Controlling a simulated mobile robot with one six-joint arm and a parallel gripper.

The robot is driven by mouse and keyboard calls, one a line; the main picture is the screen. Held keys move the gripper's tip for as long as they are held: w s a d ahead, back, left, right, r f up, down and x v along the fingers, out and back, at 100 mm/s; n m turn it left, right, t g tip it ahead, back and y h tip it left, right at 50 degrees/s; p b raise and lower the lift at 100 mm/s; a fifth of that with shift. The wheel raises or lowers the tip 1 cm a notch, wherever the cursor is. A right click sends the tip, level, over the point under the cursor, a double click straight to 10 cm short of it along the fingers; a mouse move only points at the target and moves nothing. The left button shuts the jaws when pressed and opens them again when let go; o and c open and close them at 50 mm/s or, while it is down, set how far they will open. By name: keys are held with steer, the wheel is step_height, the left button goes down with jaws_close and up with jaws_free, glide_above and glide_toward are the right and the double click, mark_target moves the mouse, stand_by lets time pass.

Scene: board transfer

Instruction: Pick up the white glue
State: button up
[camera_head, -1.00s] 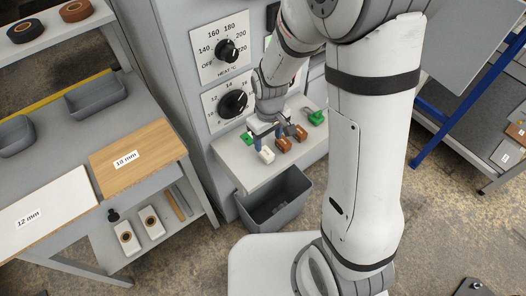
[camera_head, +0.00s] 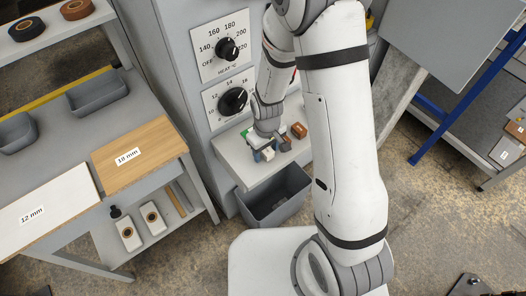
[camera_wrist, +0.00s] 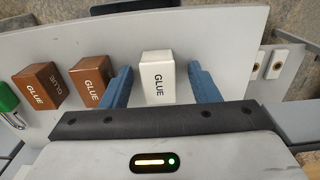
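The white glue (camera_wrist: 158,78) is a small white block labelled GLUE, on a grey shelf. In the wrist view it sits between the two blue fingers of my gripper (camera_wrist: 161,88). The fingers are open, with a visible gap on each side of the block. In the head view the white glue (camera_head: 268,153) shows at the shelf's front, partly covered by my gripper (camera_head: 264,149).
Two brown GLUE blocks (camera_wrist: 92,80) (camera_wrist: 37,85) stand left of the white one in the wrist view, with a green-topped item (camera_wrist: 8,98) beyond. A grey bin (camera_head: 275,200) is below the shelf (camera_head: 240,165). A workbench (camera_head: 60,150) stands to the left.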

mark_target(266, 155)
steer(key=c, duration=1)
step_height(266, 155, up, 10)
steer(key=shift+r+b, duration=0.1)
steer(key=shift+b, duration=0.25)
